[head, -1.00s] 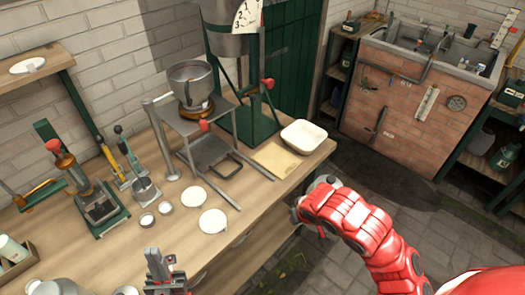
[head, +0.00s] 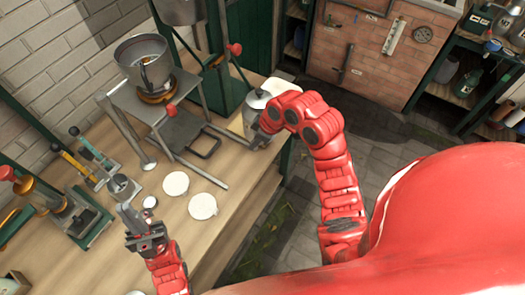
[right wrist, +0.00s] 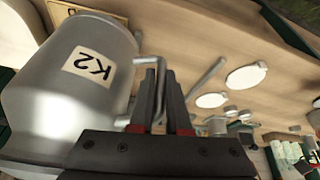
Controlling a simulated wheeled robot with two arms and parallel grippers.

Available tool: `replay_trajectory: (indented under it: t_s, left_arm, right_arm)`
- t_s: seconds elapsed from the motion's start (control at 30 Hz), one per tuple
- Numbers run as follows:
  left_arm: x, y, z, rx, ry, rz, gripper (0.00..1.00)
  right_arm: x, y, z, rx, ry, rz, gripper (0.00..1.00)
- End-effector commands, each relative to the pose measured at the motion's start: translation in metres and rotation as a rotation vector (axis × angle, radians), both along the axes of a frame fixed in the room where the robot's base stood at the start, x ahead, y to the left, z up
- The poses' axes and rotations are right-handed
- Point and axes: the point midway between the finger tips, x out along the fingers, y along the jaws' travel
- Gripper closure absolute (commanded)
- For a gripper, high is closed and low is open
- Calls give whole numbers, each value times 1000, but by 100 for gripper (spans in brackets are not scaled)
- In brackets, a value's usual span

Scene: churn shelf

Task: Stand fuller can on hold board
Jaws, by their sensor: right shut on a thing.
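A grey metal can (right wrist: 75,85) with a K2 label fills the left of the right wrist view. Its looped handle lies between the fingers of my right gripper (right wrist: 165,100), which is shut on it. In the head view the can (head: 257,98) is at the bench's right end, partly hidden by my right gripper (head: 262,135).
A metal stand (head: 180,128) with a pot (head: 143,62) is left of the can. White discs (head: 203,206) lie on the bench in front of it. A white tray (head: 276,84) is partly hidden behind the can. A green press stand (head: 222,88) rises behind.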

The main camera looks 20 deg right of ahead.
Motion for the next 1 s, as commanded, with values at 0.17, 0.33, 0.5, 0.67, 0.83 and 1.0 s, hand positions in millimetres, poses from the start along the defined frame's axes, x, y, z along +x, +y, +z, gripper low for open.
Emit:
replay_trajectory:
  t_s: [0.17, 0.33, 0.5, 0.67, 0.83, 1.0]
  left_arm:
    - [0, 0, 2, 0, 0, 0, 100]
    - [0, 0, 9, 0, 0, 0, 100]
    - [0, 0, 11, 0, 0, 0, 100]
    - [0, 0, 16, 0, 0, 0, 100]
    - [0, 0, 30, 0, 0, 0, 100]
    - [0, 0, 34, 0, 0, 0, 100]
  right_arm:
    - [38, 5, 0, 2, -1, 2, 100]
    - [62, 6, 0, 0, -6, 0, 100]
    - [72, 7, -4, -1, -4, 0, 100]
    - [75, 8, -7, 0, -6, 0, 100]
    - [74, 7, -25, 0, -3, -1, 100]
    - [74, 6, -40, -1, -5, -2, 100]
